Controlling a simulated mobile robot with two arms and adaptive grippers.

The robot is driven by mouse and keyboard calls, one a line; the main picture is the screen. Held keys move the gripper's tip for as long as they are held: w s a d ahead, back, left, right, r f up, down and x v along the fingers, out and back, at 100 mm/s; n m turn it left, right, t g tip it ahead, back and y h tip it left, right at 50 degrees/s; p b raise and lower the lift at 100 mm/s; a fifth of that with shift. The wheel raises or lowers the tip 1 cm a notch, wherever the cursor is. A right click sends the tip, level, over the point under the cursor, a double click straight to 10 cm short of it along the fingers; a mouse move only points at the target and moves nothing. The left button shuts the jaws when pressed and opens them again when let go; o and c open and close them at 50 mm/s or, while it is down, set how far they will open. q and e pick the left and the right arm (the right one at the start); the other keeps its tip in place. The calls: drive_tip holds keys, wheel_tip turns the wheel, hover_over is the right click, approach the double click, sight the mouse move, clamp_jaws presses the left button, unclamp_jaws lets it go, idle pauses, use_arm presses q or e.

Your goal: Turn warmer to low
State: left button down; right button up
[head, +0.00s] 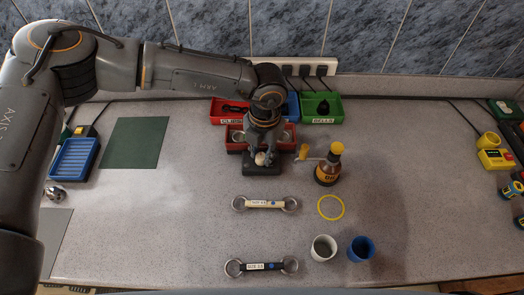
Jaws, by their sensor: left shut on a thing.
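My left gripper (263,155) comes down from the back and is shut on a small pale knob (262,160). The knob sits on a small dark box (263,170), which appears to be the warmer, near the middle back of the bench. The fingers cover much of the knob, so its pointer and any setting marks cannot be read. My right gripper is not in view.
A red tray (230,145) stands just behind the dark box. The right-middle bench is clear.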

use_arm(q)
drive_tip(key=shift+f+m+b, duration=0.2)
drive_tip(key=shift+m+b, duration=0.1)
drive_tip(key=shift+b, duration=0.35)
drive_tip(key=m+b, duration=0.8)
drive_tip(key=b, duration=0.4)
drive_tip(key=shift+s, duration=0.1)
drive_tip(key=shift+r+m+h+b, duration=0.2)
drive_tip(key=shift+m+h+b, duration=0.1)
drive_tip(key=shift+m+b, duration=1.25)
drive_tip(key=c, duration=1.1)
unclamp_jaws()
drive_tip(key=shift+o, duration=0.2)
